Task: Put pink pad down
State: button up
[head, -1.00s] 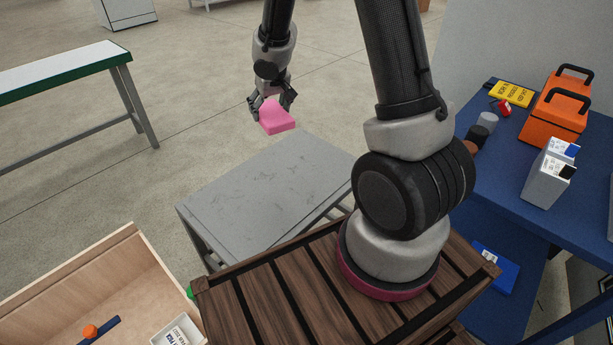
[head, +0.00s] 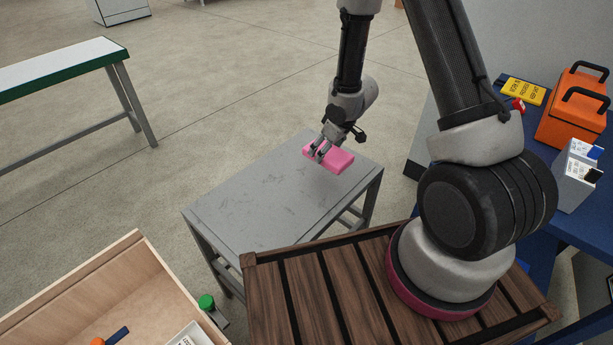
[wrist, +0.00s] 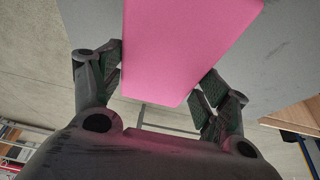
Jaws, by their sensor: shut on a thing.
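The pink pad (head: 334,161) is a small flat block at the far right part of the grey table (head: 245,205). My gripper (head: 319,150) is shut on the pad from its left side. In the wrist view the pad (wrist: 188,45) sits between the two fingers (wrist: 165,75), with the grey table surface (wrist: 285,60) behind it. The pad looks close to the tabletop; I cannot tell whether it touches it.
Most of the grey tabletop is bare. A wooden box (head: 130,290) stands front left. A blue table (head: 560,225) at right holds an orange case (head: 572,118) and a grey holder (head: 577,178). A white-topped bench (head: 60,68) stands back left.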

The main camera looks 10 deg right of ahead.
notch_tip(320, 180, down, 8)
jog(key=shift+r, duration=0.2)
jog(key=shift+f, duration=0.15)
jog(key=o, duration=0.9)
jog(key=shift+o, duration=0.2)
